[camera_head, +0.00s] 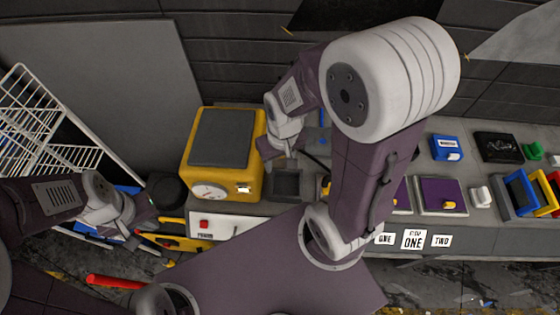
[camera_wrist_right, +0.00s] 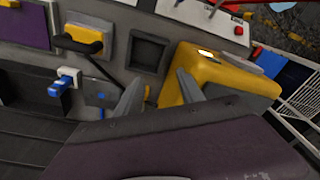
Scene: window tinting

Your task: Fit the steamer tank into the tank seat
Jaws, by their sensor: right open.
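A yellow box-shaped unit (camera_head: 255,180) with a grey top and a round dial stands on the bench; I cannot tell whether it is the steamer body or the tank. It also shows in the right wrist view (camera_wrist_right: 230,82). A dark square recessed seat (camera_head: 287,183) lies just right of it, and it is empty in the right wrist view (camera_wrist_right: 148,53). My right gripper (camera_head: 277,148) is beside the yellow unit's right side, behind the seat. Its fingers (camera_wrist_right: 158,94) are apart with nothing visibly between them. My left gripper (camera_head: 128,218) is at the left; its fingertips are unclear.
A yellow-handled tool (camera_wrist_right: 80,38) with a black hose and a blue-and-white fitting (camera_wrist_right: 68,82) are near the seat. A white panel with a red button (camera_head: 205,224) is in front. A white wire rack (camera_head: 50,130) stands left. Purple pads (camera_head: 440,194) and coloured trays lie right.

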